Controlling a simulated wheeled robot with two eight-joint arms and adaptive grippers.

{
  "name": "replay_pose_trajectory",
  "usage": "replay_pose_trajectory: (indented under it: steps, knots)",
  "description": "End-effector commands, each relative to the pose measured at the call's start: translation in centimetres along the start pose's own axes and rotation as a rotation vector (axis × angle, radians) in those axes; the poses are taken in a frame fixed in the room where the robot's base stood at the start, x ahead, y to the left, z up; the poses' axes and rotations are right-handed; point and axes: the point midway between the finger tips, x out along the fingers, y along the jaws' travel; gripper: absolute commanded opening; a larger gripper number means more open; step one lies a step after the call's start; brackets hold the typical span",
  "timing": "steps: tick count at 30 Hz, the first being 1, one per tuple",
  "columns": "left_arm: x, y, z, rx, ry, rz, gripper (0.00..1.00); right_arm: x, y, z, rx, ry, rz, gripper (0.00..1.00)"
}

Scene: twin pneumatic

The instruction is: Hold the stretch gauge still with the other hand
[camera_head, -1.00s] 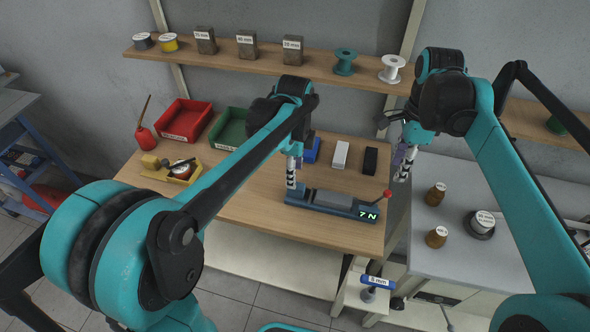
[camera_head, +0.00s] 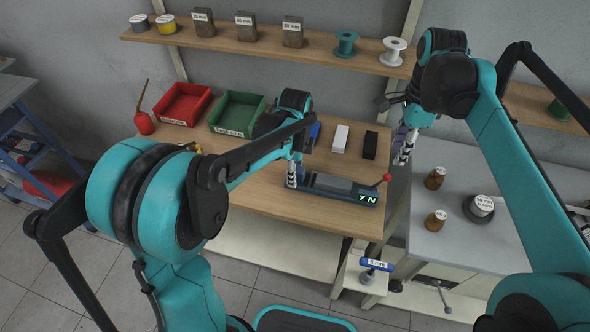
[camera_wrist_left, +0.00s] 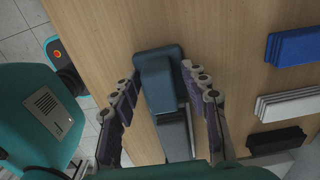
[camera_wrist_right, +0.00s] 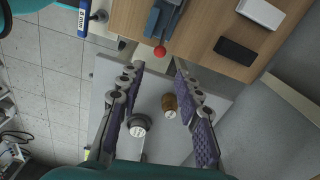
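The stretch gauge (camera_head: 335,189) is a dark blue-grey bar lying on the wooden bench, with a red knob at its right end and a display reading 7 N. My left gripper (camera_head: 292,178) is down at the gauge's left end. In the left wrist view its fingers (camera_wrist_left: 161,75) are spread on both sides of the gauge's end block (camera_wrist_left: 161,80); contact is hard to make out. My right gripper (camera_head: 405,150) is open and empty, to the right of and above the red knob (camera_wrist_right: 160,51).
Red (camera_head: 183,104) and green (camera_head: 237,114) bins stand at the back left of the bench. Blue, white (camera_head: 340,138) and black (camera_head: 370,145) blocks lie behind the gauge. Brown jars and a weight (camera_head: 480,207) stand on the grey table at right. A blue 8 mm piece (camera_head: 376,264) sits in front.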

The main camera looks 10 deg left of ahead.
Motion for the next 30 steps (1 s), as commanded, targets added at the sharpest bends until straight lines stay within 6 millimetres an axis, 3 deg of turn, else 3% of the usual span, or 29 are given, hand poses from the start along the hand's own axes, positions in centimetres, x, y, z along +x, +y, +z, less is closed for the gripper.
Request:
replay_pose_trajectory:
  steps: [1,4,7,11,17,20,30]
  knots:
    - [0.0,0.0,0.0,0.0,0.0,0.0,0.26,0.0,0.0,0.0,0.0,0.0,0.0,0.34]
    - [0.0,0.0,0.0,0.0,0.0,0.0,0.0,0.0,0.0,0.0,0.0,0.0,0.0,0.34]
    - [0.0,0.0,0.0,0.0,0.0,0.0,0.0,0.0,0.0,0.0,0.0,0.0,0.0,0.32]
    - [0.0,0.0,0.0,0.0,0.0,0.0,0.0,0.0,0.0,0.0,0.0,0.0,0.0,0.0]
    - [0.0,0.0,0.0,0.0,0.0,0.0,0.0,0.3,0.1,-0.3,0.013,-0.015,0.002,0.0]
    - [0.0,0.0,0.0,0.0,0.0,0.0,0.0,1.3,0.7,-1.4,0.058,-0.069,0.009,0.0]
    - [0.0,0.0,0.0,0.0,0.0,0.0,0.0,6.3,5.3,-7.7,0.389,-0.537,-0.056,0.0]
